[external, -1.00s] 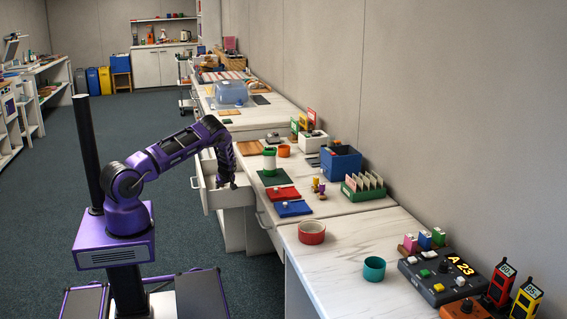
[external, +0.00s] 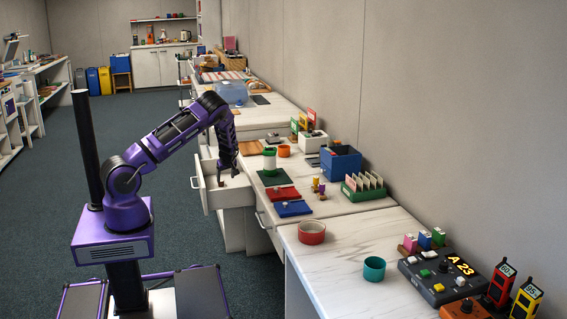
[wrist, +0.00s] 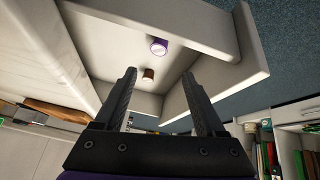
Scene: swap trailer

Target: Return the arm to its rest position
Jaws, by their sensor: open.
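My purple arm (external: 173,137) reaches from its base over an open white drawer (external: 208,197) in the counter front. The forearm hangs down from a raised elbow. My gripper (external: 227,179) points down at the drawer, open, with nothing seen between the fingers. In the wrist view my gripper (wrist: 161,77) shows its two dark fingers spread apart. How far the fingertips are above the drawer floor is hard to tell.
A red bowl (external: 311,232) stands nearer. The floor (external: 110,140) left of the drawer is clear.

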